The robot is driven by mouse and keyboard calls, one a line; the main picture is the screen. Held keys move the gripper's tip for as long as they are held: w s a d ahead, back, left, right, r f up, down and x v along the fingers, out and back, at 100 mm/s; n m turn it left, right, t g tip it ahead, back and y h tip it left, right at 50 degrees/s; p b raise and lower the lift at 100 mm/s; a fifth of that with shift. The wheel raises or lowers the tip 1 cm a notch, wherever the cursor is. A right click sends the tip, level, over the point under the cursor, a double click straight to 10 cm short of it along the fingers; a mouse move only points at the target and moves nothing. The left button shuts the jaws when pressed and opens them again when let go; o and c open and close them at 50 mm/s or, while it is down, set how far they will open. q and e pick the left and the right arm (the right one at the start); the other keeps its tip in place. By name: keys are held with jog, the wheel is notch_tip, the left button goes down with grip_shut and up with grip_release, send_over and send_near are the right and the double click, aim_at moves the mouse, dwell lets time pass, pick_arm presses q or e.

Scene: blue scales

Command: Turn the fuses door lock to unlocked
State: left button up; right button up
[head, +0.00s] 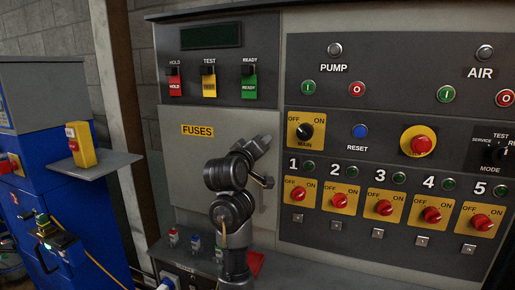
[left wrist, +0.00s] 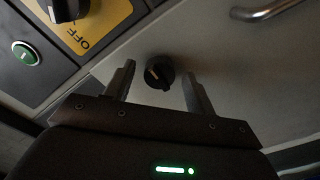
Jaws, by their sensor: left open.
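The fuses door (head: 187,185) is a pale grey panel with a yellow FUSES label, and it looks closed. Its lock, a round black knob with a pale pointer line (left wrist: 159,72), shows in the left wrist view. In the head view my arm hides the lock. My left gripper (left wrist: 158,76) is open, one finger on each side of the knob, with gaps showing. I cannot tell how deep the fingers reach around it. In the head view my left arm (head: 231,190) rises in front of the door. My right gripper is out of view.
A metal handle (left wrist: 280,9) is on the door, near the gripper. The dark switch panel with the MAIN switch (head: 305,131) and several red knobs lies right of the door. A ledge with small plugs (head: 195,243) is below. A blue cabinet (head: 55,165) stands left.

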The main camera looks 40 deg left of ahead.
pick_arm(q)
jog(key=b+v, duration=0.8)
jog(key=v, duration=0.2)
jog(key=shift+s+d, duration=0.2)
jog(key=shift+s, duration=0.15)
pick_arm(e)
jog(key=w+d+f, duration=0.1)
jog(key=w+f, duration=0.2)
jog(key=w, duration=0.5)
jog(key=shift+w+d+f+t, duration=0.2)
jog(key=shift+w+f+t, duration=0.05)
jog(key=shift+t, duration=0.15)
